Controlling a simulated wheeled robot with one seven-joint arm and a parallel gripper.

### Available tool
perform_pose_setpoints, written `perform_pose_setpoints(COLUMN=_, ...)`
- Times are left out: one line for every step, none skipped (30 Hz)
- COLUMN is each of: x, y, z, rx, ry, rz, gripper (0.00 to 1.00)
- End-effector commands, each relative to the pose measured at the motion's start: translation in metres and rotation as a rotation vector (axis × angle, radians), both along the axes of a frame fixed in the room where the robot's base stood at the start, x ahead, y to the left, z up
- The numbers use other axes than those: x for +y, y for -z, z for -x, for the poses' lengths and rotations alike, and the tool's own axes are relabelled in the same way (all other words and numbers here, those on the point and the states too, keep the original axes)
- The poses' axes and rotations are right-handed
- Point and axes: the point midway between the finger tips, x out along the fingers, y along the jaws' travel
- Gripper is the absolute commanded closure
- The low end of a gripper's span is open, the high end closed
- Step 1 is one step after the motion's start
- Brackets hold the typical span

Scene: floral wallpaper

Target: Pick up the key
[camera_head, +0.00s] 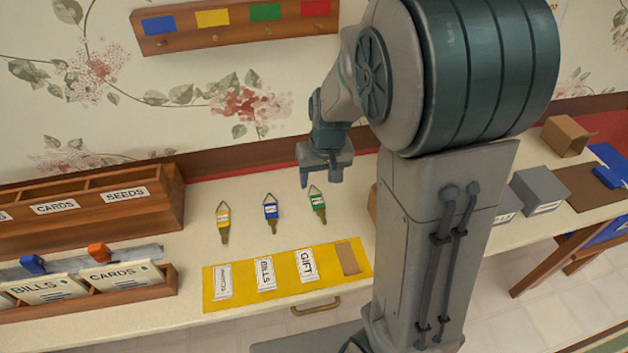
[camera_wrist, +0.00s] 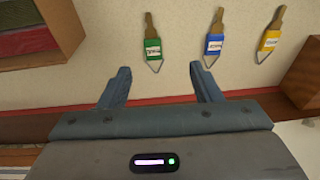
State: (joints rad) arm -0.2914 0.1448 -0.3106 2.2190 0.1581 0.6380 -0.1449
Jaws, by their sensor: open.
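Three keys with coloured tags lie in a row on the cream counter. The yellow-tagged key (camera_head: 223,222) is at left, the blue-tagged key (camera_head: 270,212) in the middle, and the green-tagged key (camera_head: 317,204) at right. In the wrist view the order is reversed: green key (camera_wrist: 152,45), blue key (camera_wrist: 214,42), yellow key (camera_wrist: 270,38). My gripper (camera_head: 322,182) is above the back of the counter, close to the green key. In the wrist view my gripper (camera_wrist: 158,80) is open and empty, its fingers apart, with the green key beyond the fingertips. No key is between the fingers.
A yellow mat (camera_head: 240,301) with labelled cards lies in front of the keys. Wooden organisers (camera_head: 170,205) stand at left. A hook rack (camera_head: 160,45) with coloured patches hangs on the wall. Grey boxes (camera_head: 540,190) stand at right, beyond my arm.

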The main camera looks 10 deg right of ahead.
Motion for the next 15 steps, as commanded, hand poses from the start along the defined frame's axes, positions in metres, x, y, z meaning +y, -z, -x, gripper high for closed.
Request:
perform_pose_setpoints(x=0.0, y=-0.001, z=-0.009, rx=0.006, ry=-0.001, rz=0.012, gripper=0.42)
perform_pose_setpoints(x=-0.001, y=0.001, z=-0.013, rx=0.006, ry=0.0, rz=0.019, gripper=0.42)
perform_pose_setpoints(x=-0.002, y=0.003, z=-0.017, rx=0.006, ry=-0.002, rz=0.027, gripper=0.42)
perform_pose_setpoints(x=-0.002, y=0.005, z=-0.021, rx=0.006, ry=-0.004, rz=0.031, gripper=0.42)
perform_pose_setpoints(x=-0.003, y=0.006, z=-0.023, rx=0.004, ry=-0.003, rz=0.036, gripper=0.42)
perform_pose_setpoints(x=-0.004, y=0.008, z=-0.026, rx=0.004, ry=-0.002, rz=0.041, gripper=0.42)
perform_pose_setpoints(x=-0.004, y=0.009, z=-0.027, rx=0.004, ry=-0.002, rz=0.043, gripper=0.42)
perform_pose_setpoints(x=-0.005, y=0.011, z=-0.029, rx=0.004, ry=-0.001, rz=0.045, gripper=0.42)
perform_pose_setpoints(x=-0.005, y=0.014, z=-0.03, rx=0.005, ry=-0.001, rz=0.046, gripper=0.42)
perform_pose_setpoints(x=-0.005, y=0.018, z=-0.03, rx=0.006, ry=-0.001, rz=0.047, gripper=0.42)
perform_pose_setpoints(x=-0.005, y=0.021, z=-0.031, rx=0.005, ry=-0.001, rz=0.048, gripper=0.42)
perform_pose_setpoints(x=-0.006, y=0.028, z=-0.032, rx=0.007, ry=-0.001, rz=0.048, gripper=0.42)
perform_pose_setpoints(x=-0.006, y=0.033, z=-0.032, rx=0.008, ry=0.0, rz=0.048, gripper=0.42)
perform_pose_setpoints(x=-0.006, y=0.038, z=-0.033, rx=0.007, ry=0.001, rz=0.047, gripper=0.42)
perform_pose_setpoints(x=-0.006, y=0.046, z=-0.034, rx=0.008, ry=0.0, rz=0.049, gripper=0.42)
